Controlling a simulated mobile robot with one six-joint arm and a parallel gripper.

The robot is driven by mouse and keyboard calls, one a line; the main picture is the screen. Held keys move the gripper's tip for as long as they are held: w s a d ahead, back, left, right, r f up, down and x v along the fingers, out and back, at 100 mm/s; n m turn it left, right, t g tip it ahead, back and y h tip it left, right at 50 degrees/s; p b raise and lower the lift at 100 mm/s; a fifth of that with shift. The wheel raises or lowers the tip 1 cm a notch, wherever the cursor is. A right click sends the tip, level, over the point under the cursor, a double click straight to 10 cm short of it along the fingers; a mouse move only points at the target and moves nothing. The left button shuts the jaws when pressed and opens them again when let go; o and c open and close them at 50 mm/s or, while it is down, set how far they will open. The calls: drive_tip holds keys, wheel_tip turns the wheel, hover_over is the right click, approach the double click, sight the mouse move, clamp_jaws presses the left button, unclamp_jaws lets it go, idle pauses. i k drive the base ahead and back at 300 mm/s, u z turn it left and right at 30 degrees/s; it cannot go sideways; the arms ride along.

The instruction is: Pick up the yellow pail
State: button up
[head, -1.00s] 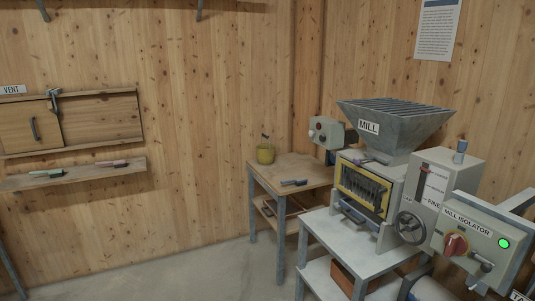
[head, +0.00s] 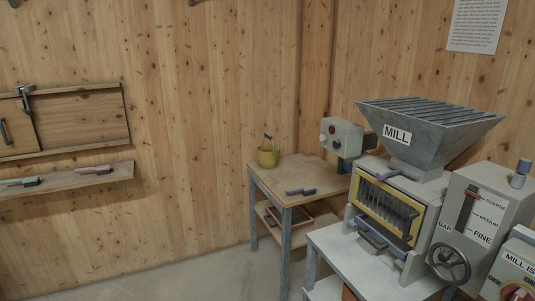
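The yellow pail (head: 267,157) stands upright on the back left part of a small wooden-topped table (head: 322,181) in the corner. Its dark handle sticks up above the rim. The inside of the pail cannot be made out. My gripper is not in the head view.
A dark-handled tool (head: 300,191) lies on the table in front of the pail. A grey control box (head: 341,137) and the mill (head: 397,200) on its pale stand (head: 365,268) are close on the right. A wall shelf (head: 65,180) is at left. The floor (head: 190,283) in front is clear.

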sight(269, 154)
drive_tip(key=u, duration=0.15)
drive_tip(key=i, duration=1.55)
drive_tip(key=u, duration=0.75)
drive_tip(key=i, duration=1.3)
drive_tip(key=u, duration=0.4)
